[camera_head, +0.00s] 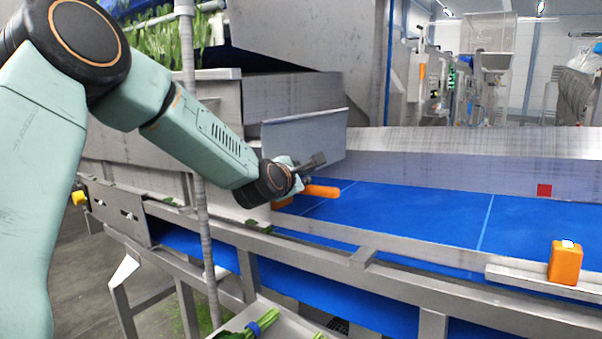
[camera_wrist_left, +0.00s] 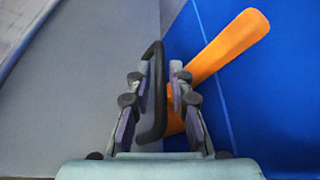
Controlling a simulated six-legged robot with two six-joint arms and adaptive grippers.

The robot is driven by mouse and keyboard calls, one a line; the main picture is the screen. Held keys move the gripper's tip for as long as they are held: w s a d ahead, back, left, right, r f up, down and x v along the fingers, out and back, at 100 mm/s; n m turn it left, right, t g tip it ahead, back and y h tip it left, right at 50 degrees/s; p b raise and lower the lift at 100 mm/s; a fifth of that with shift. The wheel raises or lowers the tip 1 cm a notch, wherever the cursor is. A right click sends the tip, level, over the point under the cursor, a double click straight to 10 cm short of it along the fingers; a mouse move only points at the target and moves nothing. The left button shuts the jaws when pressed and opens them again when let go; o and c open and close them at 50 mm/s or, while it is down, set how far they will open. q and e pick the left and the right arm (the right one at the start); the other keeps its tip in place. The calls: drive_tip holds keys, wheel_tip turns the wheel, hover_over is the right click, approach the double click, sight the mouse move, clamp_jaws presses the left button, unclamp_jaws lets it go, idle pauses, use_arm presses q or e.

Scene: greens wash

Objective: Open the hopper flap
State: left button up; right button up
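The hopper flap (camera_head: 310,135) is a grey metal plate that stands tilted at the hopper's mouth, above the near end of the blue belt. In the left wrist view the flap (camera_wrist_left: 100,65) fills the left side, with a black bar handle (camera_wrist_left: 160,90) on its face. My left gripper (camera_head: 312,165) is at the flap's lower part. My right gripper is in neither view.
An orange tool or handle (camera_head: 322,191) lies just below my left gripper; it also shows in the wrist view (camera_wrist_left: 232,42). The blue belt (camera_head: 410,215) stretches right, mostly clear. An orange box (camera_head: 565,263) sits on the front rail. Leafy greens (camera_head: 160,38) hang at the upper left.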

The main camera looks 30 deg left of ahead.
use_arm(q)
drive_tip(key=shift+w+a, duration=0.1)
drive_tip(key=shift+w, duration=0.05)
drive_tip(key=shift+d, duration=0.2)
drive_tip(key=shift+c, duration=0.6)
clamp_jaws()
